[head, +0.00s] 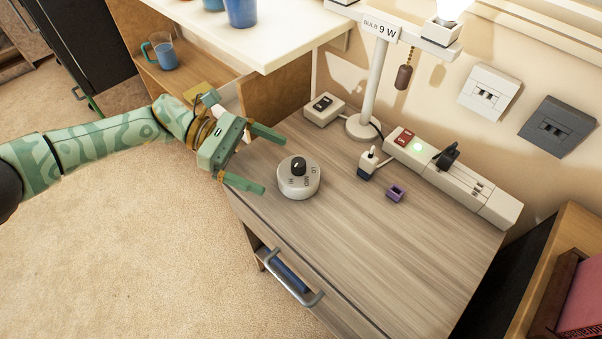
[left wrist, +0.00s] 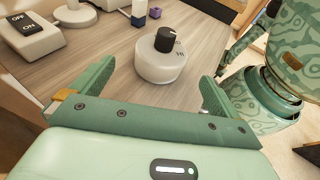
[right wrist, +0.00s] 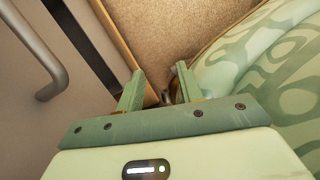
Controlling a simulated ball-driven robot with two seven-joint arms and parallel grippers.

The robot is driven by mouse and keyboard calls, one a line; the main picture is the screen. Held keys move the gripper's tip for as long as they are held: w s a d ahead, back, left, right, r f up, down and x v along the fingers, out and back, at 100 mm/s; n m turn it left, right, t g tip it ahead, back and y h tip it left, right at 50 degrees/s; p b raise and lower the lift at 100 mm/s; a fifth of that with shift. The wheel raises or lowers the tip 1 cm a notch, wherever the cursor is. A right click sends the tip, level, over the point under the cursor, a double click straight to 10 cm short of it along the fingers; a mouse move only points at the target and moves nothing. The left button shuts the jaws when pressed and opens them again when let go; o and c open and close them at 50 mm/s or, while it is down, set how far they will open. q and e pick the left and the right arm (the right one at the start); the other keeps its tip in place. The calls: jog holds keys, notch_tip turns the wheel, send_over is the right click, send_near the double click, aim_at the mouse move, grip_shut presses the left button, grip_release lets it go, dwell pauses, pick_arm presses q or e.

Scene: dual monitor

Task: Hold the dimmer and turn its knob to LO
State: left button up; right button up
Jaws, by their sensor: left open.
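The dimmer (head: 299,181) is a round off-white unit lying flat on the wooden desk top near its left edge. Its black knob (head: 298,166) is on top, with HI, MID and LO lettered around it; I cannot tell which label the knob points at. My left gripper (head: 274,163) is open and empty, its green fingers to the left of the dimmer and reaching towards it. In the left wrist view the dimmer (left wrist: 158,66) is beyond the fingertips, centred between them, apart from both. My right gripper (right wrist: 160,71) is open and empty, low beside the drawer front.
A lamp post (head: 375,75) with a switch box (head: 323,109) stands behind the dimmer. A power strip (head: 452,177), a plug (head: 368,166) and a purple block (head: 396,193) are to the right. A drawer handle (head: 290,280) juts out in front. The desk's front right is clear.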

aim_at(293, 173)
pick_arm(q)
jog(key=x, duration=0.3)
jog(key=shift+r, duration=0.1)
jog(key=shift+x, duration=1.15)
jog(key=shift+s+d+f, duration=0.15)
jog(key=shift+d+f, duration=0.15)
jog(key=shift+d, duration=0.2)
pick_arm(e)
jog(key=shift+s+f, duration=0.15)
jog(key=shift+s, duration=0.5)
pick_arm(q)
jog(key=shift+c, duration=0.3)
